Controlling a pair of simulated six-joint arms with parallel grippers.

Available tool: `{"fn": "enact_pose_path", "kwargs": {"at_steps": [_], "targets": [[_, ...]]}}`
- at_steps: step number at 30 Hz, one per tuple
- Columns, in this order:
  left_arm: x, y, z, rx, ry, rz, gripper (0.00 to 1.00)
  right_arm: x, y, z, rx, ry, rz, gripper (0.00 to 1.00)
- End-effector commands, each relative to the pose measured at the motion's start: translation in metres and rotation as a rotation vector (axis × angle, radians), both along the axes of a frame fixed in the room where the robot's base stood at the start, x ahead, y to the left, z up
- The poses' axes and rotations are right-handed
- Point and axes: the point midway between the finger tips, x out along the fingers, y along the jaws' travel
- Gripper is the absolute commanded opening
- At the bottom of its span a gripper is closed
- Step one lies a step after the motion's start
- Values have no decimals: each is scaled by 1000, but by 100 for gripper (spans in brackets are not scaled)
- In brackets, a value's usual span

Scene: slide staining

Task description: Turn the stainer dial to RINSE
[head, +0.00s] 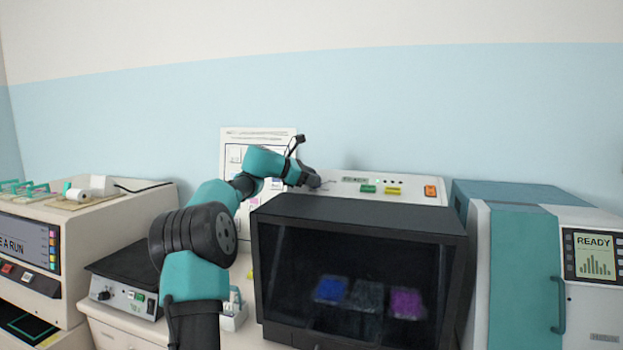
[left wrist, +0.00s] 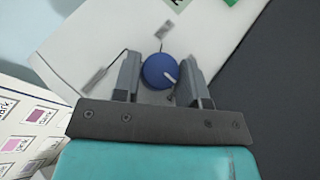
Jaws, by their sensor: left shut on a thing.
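The stainer (head: 362,225) is a dark, glass-fronted machine with a white top panel (head: 410,189) behind it. The blue dial (left wrist: 159,70) with a white pointer mark sits on that panel and shows in the left wrist view. The pointer is aimed toward the lower right of that view. My left gripper (left wrist: 160,76) has one finger on each side of the dial and is shut on it. In the head view the left gripper (head: 312,181) is at the panel's left end and hides the dial. The labels around the dial are too small to read. My right gripper is not in view.
A teal and white machine with a READY screen (head: 594,256) stands close on the right. A hotplate-like device (head: 125,282) and a beige machine (head: 85,230) stand on the left. A chart (head: 232,140) is behind my left arm. Green, yellow and orange buttons (head: 430,191) are on the panel.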

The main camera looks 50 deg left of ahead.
Motion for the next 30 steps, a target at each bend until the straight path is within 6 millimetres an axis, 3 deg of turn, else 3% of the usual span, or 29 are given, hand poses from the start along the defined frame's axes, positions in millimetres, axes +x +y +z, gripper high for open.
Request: {"fn": "enact_pose_path", "kwargs": {"at_steps": [19,20,27,30], "targets": [[0,-1,0,-42,-25,121,15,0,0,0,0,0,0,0],[0,-1,0,-42,-25,121,40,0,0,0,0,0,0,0],[0,-1,0,-43,-24,120,63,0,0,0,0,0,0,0],[0,-1,0,-43,-24,120,65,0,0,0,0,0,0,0]]}}
